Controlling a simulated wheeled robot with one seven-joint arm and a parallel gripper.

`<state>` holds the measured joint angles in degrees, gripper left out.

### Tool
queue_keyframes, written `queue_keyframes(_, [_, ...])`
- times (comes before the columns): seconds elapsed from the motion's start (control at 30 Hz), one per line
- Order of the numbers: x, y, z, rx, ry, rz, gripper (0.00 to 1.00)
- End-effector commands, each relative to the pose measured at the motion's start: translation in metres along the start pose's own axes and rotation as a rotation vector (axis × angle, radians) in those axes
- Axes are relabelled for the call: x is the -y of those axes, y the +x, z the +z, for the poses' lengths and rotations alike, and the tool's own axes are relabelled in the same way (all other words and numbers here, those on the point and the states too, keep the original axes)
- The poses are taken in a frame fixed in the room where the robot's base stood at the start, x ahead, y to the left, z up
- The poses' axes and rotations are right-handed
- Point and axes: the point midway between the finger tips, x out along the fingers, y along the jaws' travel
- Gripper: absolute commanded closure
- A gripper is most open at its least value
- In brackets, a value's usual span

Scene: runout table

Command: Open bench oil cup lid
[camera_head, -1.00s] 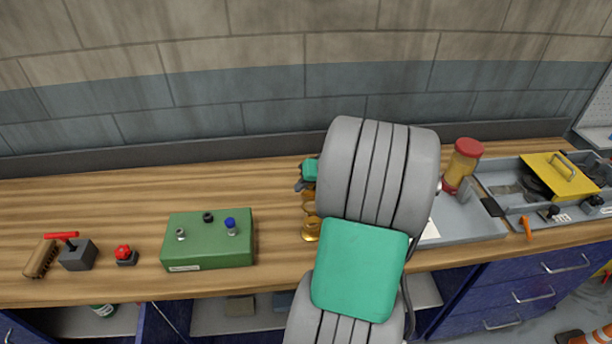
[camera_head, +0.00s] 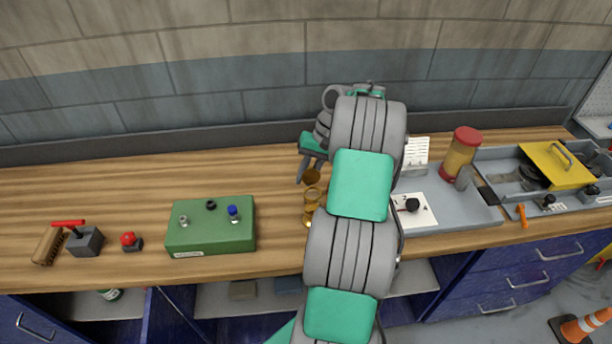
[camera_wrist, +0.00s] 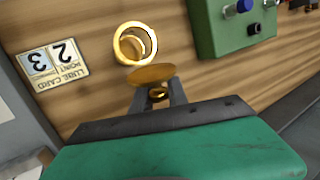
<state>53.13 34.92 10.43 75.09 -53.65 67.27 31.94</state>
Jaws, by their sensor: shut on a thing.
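The brass oil cup (camera_head: 310,212) stands on the wooden bench, partly hidden by my arm in the head view. In the wrist view the cup (camera_wrist: 122,46) shows its round mouth uncovered. Its brass lid (camera_wrist: 152,74) is a flat disc beside the mouth, nearer my gripper; the lid also shows in the head view (camera_head: 312,176), above the cup. My gripper (camera_wrist: 158,95) is shut on the lid's small brass knob (camera_wrist: 157,94), which sits between the fingers. In the head view my gripper (camera_head: 304,172) is just above the cup. Any hinge cannot be made out.
A green box (camera_head: 210,232) with small fittings stands left of the cup. A lube card (camera_wrist: 53,64) lies near the cup. A grey tray (camera_head: 460,208) and a red-capped jar (camera_head: 461,150) are to the right. The bench behind the green box is clear.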

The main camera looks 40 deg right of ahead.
Motion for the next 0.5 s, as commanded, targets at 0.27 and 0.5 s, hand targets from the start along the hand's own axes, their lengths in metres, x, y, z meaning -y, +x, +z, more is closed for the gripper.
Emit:
queue_keyframes(0.27, [-0.0009, 0.0014, 0.0005, 0.01, 0.006, -0.001, 1.0])
queue_keyframes(0.5, [-0.0008, 0.0015, 0.0007, 0.01, 0.005, -0.001, 0.74])
